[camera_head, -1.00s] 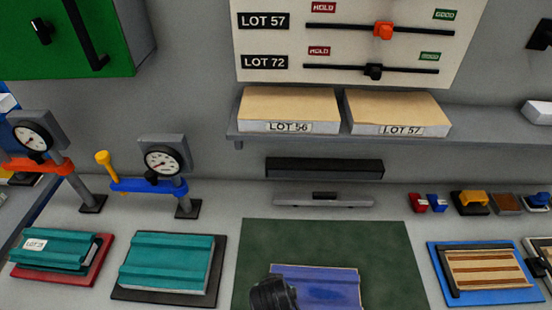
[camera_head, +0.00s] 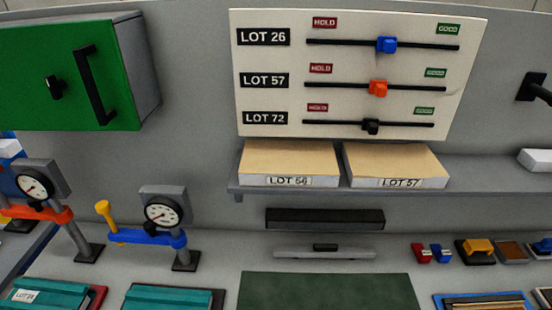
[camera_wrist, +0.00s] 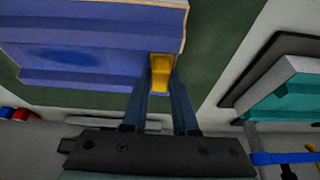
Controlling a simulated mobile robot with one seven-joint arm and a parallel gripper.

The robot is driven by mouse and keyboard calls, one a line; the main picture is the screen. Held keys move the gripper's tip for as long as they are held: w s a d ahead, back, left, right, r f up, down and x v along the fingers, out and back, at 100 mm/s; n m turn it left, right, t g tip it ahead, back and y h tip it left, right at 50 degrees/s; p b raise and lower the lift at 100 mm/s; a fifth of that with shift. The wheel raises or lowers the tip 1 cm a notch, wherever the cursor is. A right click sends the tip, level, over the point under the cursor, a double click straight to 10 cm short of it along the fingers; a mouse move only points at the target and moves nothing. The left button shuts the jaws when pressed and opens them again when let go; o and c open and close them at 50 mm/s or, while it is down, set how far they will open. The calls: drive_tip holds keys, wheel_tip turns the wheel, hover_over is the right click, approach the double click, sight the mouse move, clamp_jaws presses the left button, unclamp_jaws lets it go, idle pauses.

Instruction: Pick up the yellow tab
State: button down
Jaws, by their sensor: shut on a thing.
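The yellow tab (camera_wrist: 160,75) is between the two fingers of my gripper (camera_wrist: 162,82) in the wrist view. My gripper is shut on it, and the fingers hide its sides. The blue ribbed panel (camera_wrist: 85,50) lies beside the fingertips, and the tab appears at its edge. I cannot tell whether tab and panel touch. My gripper and the blue panel are out of the head view.
The green mat (camera_head: 330,291) is under the panel's area. Gauge stands with a blue arm (camera_head: 150,238) and an orange arm (camera_head: 36,213) rise at left. Teal panels (camera_head: 165,298) lie in front. A shelf (camera_head: 300,196) holds two boxes. Small coloured blocks (camera_head: 478,246) sit at right.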

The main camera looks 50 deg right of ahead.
drive_tip(key=shift+r, duration=0.1)
idle(0.3)
drive_tip(key=s+d+r+p, duration=0.1)
drive_tip(key=s+d+r, duration=0.2)
drive_tip(key=r, duration=0.8)
drive_tip(key=shift+s+d, duration=0.15)
drive_tip(key=shift+s, duration=0.4)
drive_tip(key=s+d+r+p, duration=0.1)
drive_tip(key=s+d+p, duration=0.3)
drive_tip(key=s+d, duration=0.3)
drive_tip(key=shift+s+d+r, duration=0.2)
drive_tip(key=shift+s+r, duration=0.15)
drive_tip(key=shift+s, duration=0.9)
idle(0.3)
